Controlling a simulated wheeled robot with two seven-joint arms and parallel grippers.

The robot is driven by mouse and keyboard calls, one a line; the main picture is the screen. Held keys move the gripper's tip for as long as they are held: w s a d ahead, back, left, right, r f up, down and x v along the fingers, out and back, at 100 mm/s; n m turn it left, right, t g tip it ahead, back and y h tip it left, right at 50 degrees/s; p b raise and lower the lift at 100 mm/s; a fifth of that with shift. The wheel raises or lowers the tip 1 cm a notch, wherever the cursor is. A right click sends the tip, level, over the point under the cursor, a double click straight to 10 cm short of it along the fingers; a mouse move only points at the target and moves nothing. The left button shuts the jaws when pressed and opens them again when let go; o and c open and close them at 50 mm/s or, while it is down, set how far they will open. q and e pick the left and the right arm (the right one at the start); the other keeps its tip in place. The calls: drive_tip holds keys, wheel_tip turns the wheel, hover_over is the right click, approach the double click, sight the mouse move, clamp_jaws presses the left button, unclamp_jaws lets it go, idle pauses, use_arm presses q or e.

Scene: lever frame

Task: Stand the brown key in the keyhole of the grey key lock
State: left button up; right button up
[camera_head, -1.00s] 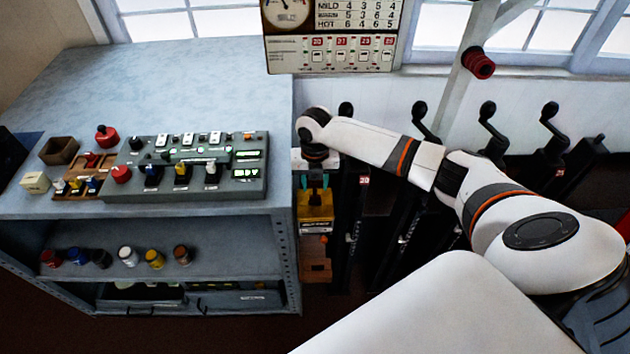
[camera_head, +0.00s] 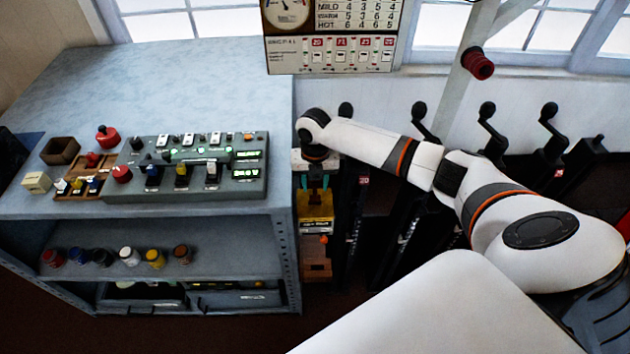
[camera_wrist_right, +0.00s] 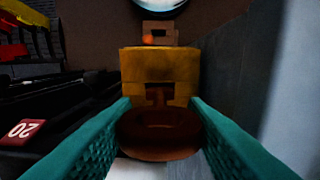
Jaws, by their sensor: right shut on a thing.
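My right gripper (camera_head: 312,182) has teal fingers and points down beside the right side of the shelf unit. In the right wrist view, the gripper (camera_wrist_right: 160,130) is shut on the brown key (camera_wrist_right: 160,142), a round bow with a dark slot and a short stem. The stem faces a yellow block (camera_wrist_right: 160,65). The yellow block also shows in the head view (camera_head: 315,203), just below the fingers. I cannot tell whether key and block touch. I cannot make out the grey key lock for certain. My left gripper is not in view.
A grey control panel (camera_head: 236,192) with switches stands on the blue-grey bench (camera_head: 210,80). A brown tray (camera_head: 75,192) with small parts is at its left. Black levers (camera_head: 487,125) stand right of the gripper. Several small jars sit on the shelf below.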

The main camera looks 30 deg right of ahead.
sight(315, 196)
drive_tip(key=shift+f+b, duration=1.6)
drive_tip(key=shift+f, duration=1.35)
drive_tip(key=o, duration=1)
wheel_tip(315, 196, up, 7)
drive_tip(key=p, duration=0.7)
drive_tip(key=shift+r, duration=0.1)
